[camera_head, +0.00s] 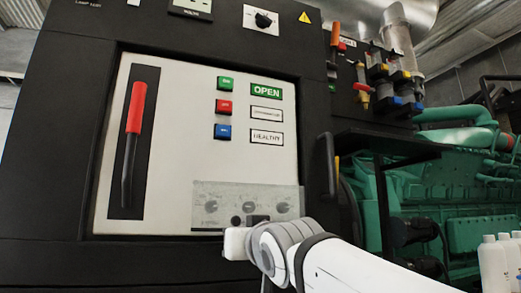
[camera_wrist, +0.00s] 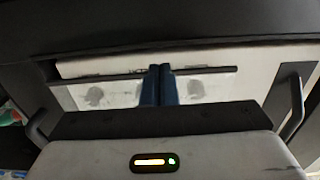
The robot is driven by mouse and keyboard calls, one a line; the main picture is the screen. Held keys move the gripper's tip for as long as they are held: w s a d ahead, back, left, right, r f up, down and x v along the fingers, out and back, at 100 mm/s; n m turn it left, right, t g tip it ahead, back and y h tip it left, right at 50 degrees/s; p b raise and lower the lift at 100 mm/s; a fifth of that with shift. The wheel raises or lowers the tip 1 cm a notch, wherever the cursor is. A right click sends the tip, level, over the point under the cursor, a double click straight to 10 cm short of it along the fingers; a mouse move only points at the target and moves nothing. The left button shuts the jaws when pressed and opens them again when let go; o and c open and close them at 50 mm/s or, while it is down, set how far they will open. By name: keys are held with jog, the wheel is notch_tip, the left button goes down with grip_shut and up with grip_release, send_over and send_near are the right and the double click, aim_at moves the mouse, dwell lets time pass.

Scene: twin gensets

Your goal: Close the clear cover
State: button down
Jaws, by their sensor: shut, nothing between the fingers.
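The clear cover (camera_head: 225,190) is a see-through rectangle low on the white panel, in front of a row of dark round knobs. I cannot tell from the head view how far it stands off the panel. My gripper (camera_wrist: 160,70) shows in the wrist view as two blue fingers pressed together, with nothing between them. They point at the cover area, between two blurred knobs. A thin dark bar crosses there at the fingertips; I cannot tell whether they touch it. In the head view my wrist hides the fingers and the cover's lower right part.
The white panel (camera_head: 180,120) carries a red-handled lever (camera_head: 134,110) at left and green, red and blue buttons (camera_head: 223,106) above the cover. A black handle (camera_head: 327,165) sticks out at right. Green machinery (camera_head: 450,190) and white bottles (camera_head: 493,262) stand further right.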

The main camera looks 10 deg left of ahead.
jog(key=shift+w+a+f, duration=0.4)
jog(key=shift+w, duration=0.25)
